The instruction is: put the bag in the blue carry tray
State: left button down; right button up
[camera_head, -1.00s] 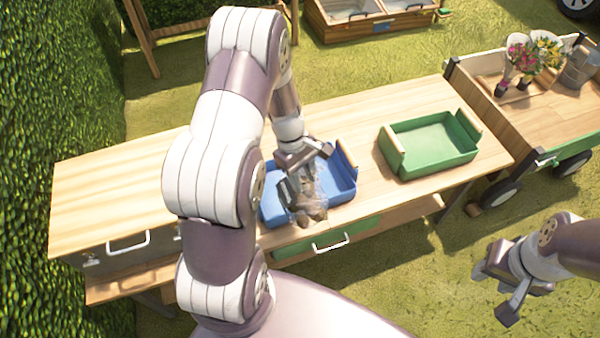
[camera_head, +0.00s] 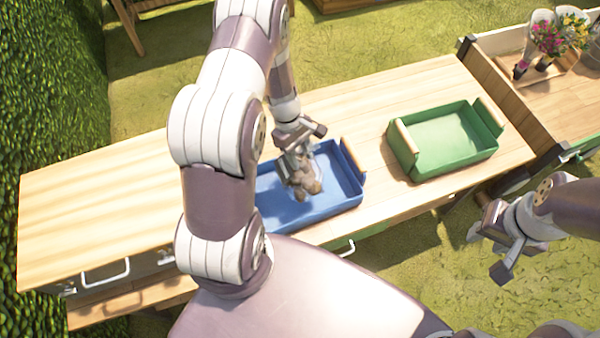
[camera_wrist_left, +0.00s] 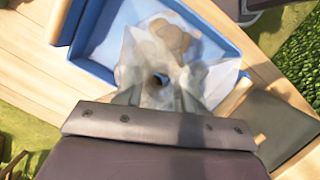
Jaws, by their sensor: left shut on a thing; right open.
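The blue carry tray (camera_head: 335,198) sits on the wooden table, partly hidden behind my left arm. My left gripper (camera_head: 298,160) points down over the tray and is shut on the bag (camera_head: 304,183), a clear bag with brown lumps inside. In the left wrist view the bag (camera_wrist_left: 170,50) hangs from the fingers, over the floor of the tray (camera_wrist_left: 105,45). I cannot tell whether the bag touches the tray floor. My right gripper (camera_head: 500,246) is open and empty, apart from the table at the right.
A green tray (camera_head: 443,141) with wooden handles stands on the table to the right of the blue one. The tabletop (camera_head: 90,215) at the left is clear. A wooden cart (camera_head: 540,92) with flowers (camera_head: 556,38) stands at the far right.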

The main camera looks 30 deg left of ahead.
pick_arm(q)
notch_tip(320, 180, down, 6)
jog(key=shift+f, duration=0.2)
jog(key=shift+f, duration=0.15)
jog(key=c, duration=0.7)
grip_release()
jog(key=shift+o, duration=0.2)
